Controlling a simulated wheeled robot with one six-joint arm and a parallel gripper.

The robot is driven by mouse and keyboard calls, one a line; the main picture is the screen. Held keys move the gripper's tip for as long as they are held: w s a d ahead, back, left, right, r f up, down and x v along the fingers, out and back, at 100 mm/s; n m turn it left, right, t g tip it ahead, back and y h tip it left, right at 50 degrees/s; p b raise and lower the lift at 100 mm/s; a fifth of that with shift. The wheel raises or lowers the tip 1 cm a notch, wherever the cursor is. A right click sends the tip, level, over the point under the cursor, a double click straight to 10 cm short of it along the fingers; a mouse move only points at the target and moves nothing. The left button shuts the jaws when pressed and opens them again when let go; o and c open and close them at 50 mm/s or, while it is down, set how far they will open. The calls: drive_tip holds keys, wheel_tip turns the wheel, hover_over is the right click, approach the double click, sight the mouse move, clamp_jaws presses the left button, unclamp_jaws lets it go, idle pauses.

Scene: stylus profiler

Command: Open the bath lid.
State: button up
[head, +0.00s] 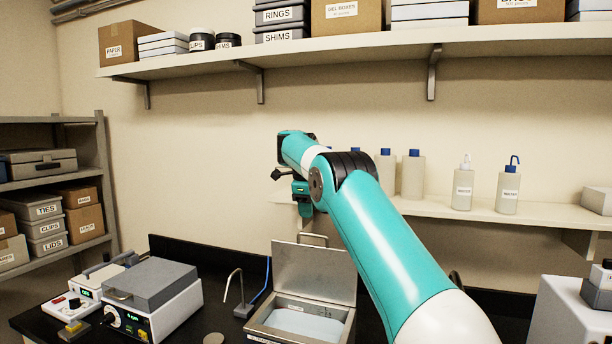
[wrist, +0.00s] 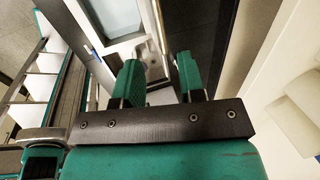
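The metal bath (head: 255,325) stands on the black bench at the bottom centre of the head view, with pale blue liquid inside. Its grey lid (head: 315,272) stands raised, roughly upright, at the bath's back edge, with a bar handle (head: 313,236) at its top. My gripper (head: 304,208) is above the raised lid and its handle, apart from them as far as I can see. In the wrist view my gripper (wrist: 160,72) has its two green fingers apart with nothing between them. The bath's liquid (wrist: 118,15) shows beyond the fingers in that view.
A white device (head: 168,310) with a grey top and a small box with a green display (head: 85,290) stand left of the bath. A thin bent spout (head: 233,285) is between. A wall shelf (head: 450,208) with bottles is behind my arm. White equipment (head: 570,315) stands right.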

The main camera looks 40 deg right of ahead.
drive_tip(key=p+v, duration=0.4)
drive_tip(key=v, duration=0.3)
drive_tip(key=shift+r, duration=0.3)
drive_tip(key=s+a+f+n+y+b, duration=0.1)
drive_tip(key=s+a+f+n+b, duration=0.25)
drive_tip(key=a+n, duration=0.4)
drive_tip(key=s+a+f+n+t+b, duration=0.1)
drive_tip(key=s+a+f+n+b, duration=0.25)
drive_tip(key=a+n, duration=0.45)
drive_tip(key=s+a+f+n+y+b, duration=0.1)
drive_tip(key=s+a+f+n+b, duration=0.35)
drive_tip(key=a, duration=0.55)
drive_tip(key=s+a+f+n+y+b, duration=0.1)
drive_tip(key=s+a+f+n, duration=0.3)
drive_tip(key=s, duration=0.5)
drive_tip(key=s+a+f+n+g+y+b, duration=0.1)
drive_tip(key=s+a+f+n+y+b, duration=0.1)
drive_tip(key=s+a+f+n+b, duration=0.2)
drive_tip(key=s+a+f+n+g+y+b, duration=0.1)
drive_tip(key=s+a+f+n, duration=0.4)
drive_tip(key=s, duration=0.8)
drive_tip(key=a+n+b, duration=0.1)
drive_tip(key=a+n, duration=0.1)
drive_tip(key=n, duration=0.2)
drive_tip(key=shift+s+a+y, duration=0.3)
drive_tip(key=shift+f, duration=0.1)
